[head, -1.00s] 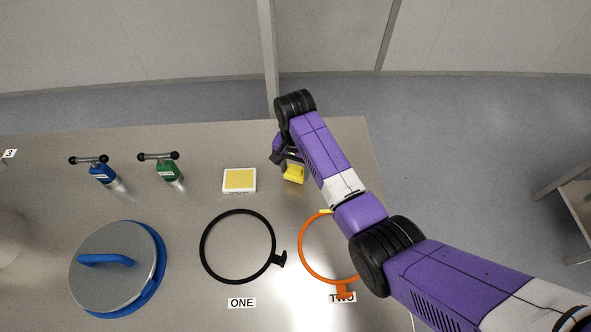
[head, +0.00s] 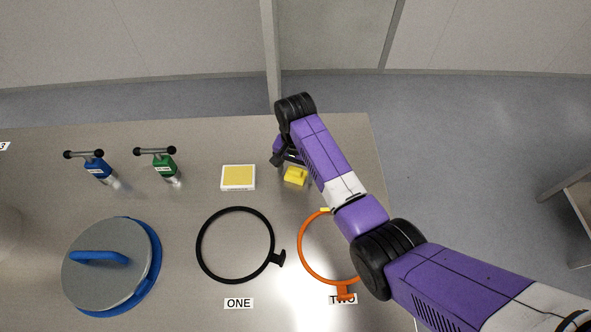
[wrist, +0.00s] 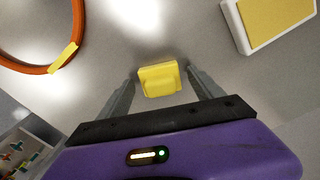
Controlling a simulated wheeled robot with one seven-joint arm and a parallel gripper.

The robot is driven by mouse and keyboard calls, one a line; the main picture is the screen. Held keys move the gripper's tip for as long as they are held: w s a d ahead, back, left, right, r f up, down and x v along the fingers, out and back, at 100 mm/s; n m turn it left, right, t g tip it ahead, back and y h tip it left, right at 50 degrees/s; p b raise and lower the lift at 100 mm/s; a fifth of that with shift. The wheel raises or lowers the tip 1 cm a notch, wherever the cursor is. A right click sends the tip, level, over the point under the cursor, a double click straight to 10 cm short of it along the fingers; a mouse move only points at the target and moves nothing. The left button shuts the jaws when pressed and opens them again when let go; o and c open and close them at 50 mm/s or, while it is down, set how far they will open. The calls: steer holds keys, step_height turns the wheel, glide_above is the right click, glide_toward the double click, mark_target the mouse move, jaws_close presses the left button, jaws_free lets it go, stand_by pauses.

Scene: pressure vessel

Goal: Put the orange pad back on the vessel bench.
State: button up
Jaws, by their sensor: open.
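No orange pad shows. A small yellow block (head: 295,176) with a raised grip lies on the steel bench near its back right. In the wrist view the yellow block (wrist: 160,80) sits between the tips of my gripper (wrist: 162,86). The two fingers are apart, with a gap on each side of the block. In the head view my gripper (head: 288,158) is at the block's upper left, partly hidden by my own arm. The vessel bench (head: 205,138) is the grey surface under these things.
An orange ring (head: 304,262) lies by label TWO, partly behind my arm. A black ring (head: 199,252) lies by label ONE. A white tray with a yellow top (head: 238,177) is left of the block. Blue and green bottle-like tools and a blue-handled lid (head: 105,275) stand farther left.

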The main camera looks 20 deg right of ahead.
mark_target(296, 170)
steer(key=shift+r, duration=0.1)
step_height(296, 170, up, 12)
stand_by(0.5)
stand_by(0.4)
